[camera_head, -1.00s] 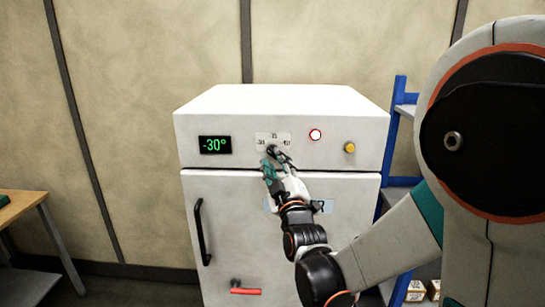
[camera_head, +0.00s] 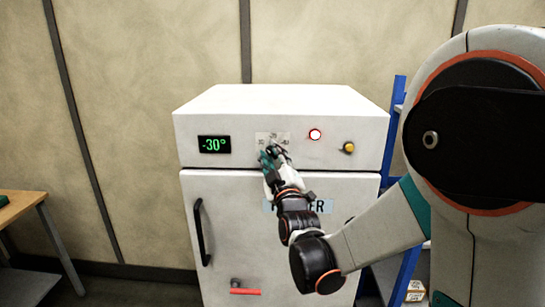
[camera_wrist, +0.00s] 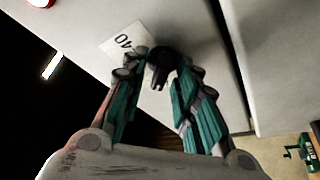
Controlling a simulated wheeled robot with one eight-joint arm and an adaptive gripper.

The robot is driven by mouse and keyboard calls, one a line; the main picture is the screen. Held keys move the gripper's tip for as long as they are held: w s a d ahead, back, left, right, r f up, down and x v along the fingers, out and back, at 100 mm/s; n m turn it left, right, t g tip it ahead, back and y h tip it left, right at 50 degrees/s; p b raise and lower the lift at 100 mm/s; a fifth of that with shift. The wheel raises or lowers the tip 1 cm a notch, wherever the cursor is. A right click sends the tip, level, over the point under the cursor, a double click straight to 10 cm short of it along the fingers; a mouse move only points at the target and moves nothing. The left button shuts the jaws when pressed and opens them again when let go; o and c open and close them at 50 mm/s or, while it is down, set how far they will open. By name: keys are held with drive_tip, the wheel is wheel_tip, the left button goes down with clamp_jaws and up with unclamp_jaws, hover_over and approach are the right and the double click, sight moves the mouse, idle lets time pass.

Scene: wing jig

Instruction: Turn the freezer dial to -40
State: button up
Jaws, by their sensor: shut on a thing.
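The white freezer (camera_head: 265,108) stands against the wall. The dial's label plate (camera_head: 262,137) is on the upper panel, partly covered by my gripper. The pointer's exact angle is hidden by the fingers.
A lit red-ringed button (camera_head: 315,134) and a yellow knob (camera_head: 349,147) are right of the dial. The door has a black handle (camera_head: 202,231) and a red lever (camera_head: 245,291). A blue shelf (camera_head: 397,95) stands at right, a wooden table (camera_head: 22,206) at left.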

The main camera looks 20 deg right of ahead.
drive_tip(key=shift+m, duration=0.3)
drive_tip(key=m+h+b, duration=0.1)
drive_tip(key=m, duration=0.1)
drive_tip(key=m+h+b, duration=0.1)
drive_tip(key=m, duration=0.2)
drive_tip(key=shift+a+f+t+h+b, duration=0.1)
drive_tip(key=shift+f+t+h+b, duration=0.05)
drive_tip(key=shift+t+h+b, duration=0.15)
drive_tip(key=m+h, duration=0.2)
drive_tip(key=m, duration=0.2)
drive_tip(key=m+h+b, duration=0.1)
drive_tip(key=m+h, duration=0.1)
drive_tip(key=m, duration=0.3)
drive_tip(key=shift+a+g+h, duration=0.1)
drive_tip(key=shift+g+h, duration=0.2)
drive_tip(key=shift+g, duration=0.1)
drive_tip(key=m+h, duration=0.1)
drive_tip(key=m, duration=0.1)
drive_tip(key=m+g+h, duration=0.1)
drive_tip(key=m, duration=0.2)
drive_tip(key=shift+m+g, duration=0.3)
drive_tip(key=shift+r+m+g+h, duration=0.1)
drive_tip(key=shift+m+g+h, duration=0.35)
drive_tip(key=shift+m, duration=0.8)
drive_tip(key=shift+r+m+g+h, duration=0.1)
drive_tip(key=shift+m+g+h, duration=0.35)
drive_tip(key=shift+m, duration=0.8)
drive_tip(key=o, duration=0.7)
drive_tip(key=shift+w, duration=0.1)
drive_tip(key=shift+c, duration=0.2)
